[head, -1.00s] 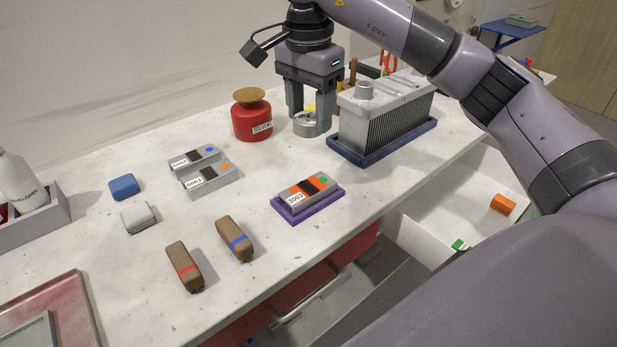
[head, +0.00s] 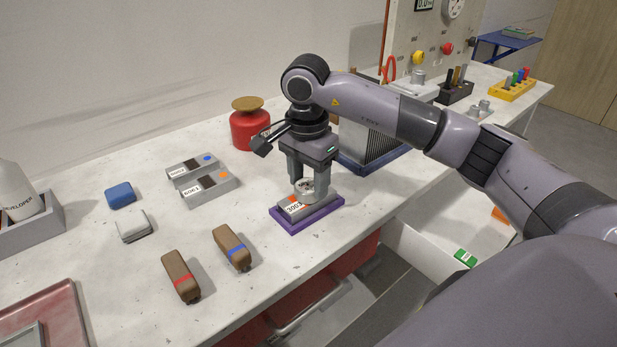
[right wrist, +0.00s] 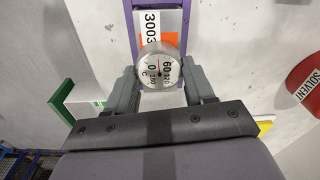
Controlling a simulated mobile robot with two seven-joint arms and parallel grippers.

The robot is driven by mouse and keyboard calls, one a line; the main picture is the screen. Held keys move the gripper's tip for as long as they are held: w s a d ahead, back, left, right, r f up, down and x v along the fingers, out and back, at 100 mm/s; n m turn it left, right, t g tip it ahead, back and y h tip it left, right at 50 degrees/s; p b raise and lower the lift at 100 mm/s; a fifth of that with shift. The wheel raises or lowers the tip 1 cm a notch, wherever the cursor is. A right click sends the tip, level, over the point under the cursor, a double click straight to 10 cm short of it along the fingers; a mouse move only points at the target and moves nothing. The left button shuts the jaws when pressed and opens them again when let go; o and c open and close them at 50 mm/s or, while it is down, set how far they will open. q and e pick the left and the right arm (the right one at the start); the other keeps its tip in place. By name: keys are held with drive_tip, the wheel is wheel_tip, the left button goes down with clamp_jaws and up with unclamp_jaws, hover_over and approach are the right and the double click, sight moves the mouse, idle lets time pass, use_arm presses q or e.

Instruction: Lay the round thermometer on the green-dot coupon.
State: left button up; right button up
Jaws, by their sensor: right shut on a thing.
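The round thermometer (head: 305,187), a silver disc with a dial face, is between the fingers of my right gripper (head: 309,188). In the right wrist view the thermometer (right wrist: 160,66) faces the camera, with the gripper's fingers closed on both its sides. The coupon labelled 3003 (head: 291,207) lies on a purple tray (head: 306,219) under the gripper. Its label and orange part (right wrist: 153,22) show beyond the thermometer in the right wrist view. I cannot tell whether the thermometer touches the coupon. My left gripper is out of view.
Two grey coupons with blue and orange dots (head: 208,187) lie to the left. A red solvent tin (head: 249,130) stands behind, and a finned grey block (head: 360,140) behind right. Two brown blocks (head: 232,247) lie front left. An open drawer (head: 425,257) is below the table edge.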

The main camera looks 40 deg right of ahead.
sight(307, 186)
drive_tip(key=o, duration=1.1)
drive_tip(key=shift+f, duration=0.1)
drive_tip(key=shift+r, duration=0.2)
drive_tip(key=shift+s+a+r+p, duration=0.15)
drive_tip(key=shift+r+p, duration=0.2)
drive_tip(key=shift+r, duration=2.65)
drive_tip(key=shift+s+a+r+p, duration=0.1)
drive_tip(key=shift+r+p, duration=0.25)
drive_tip(key=shift+r, duration=2.6)
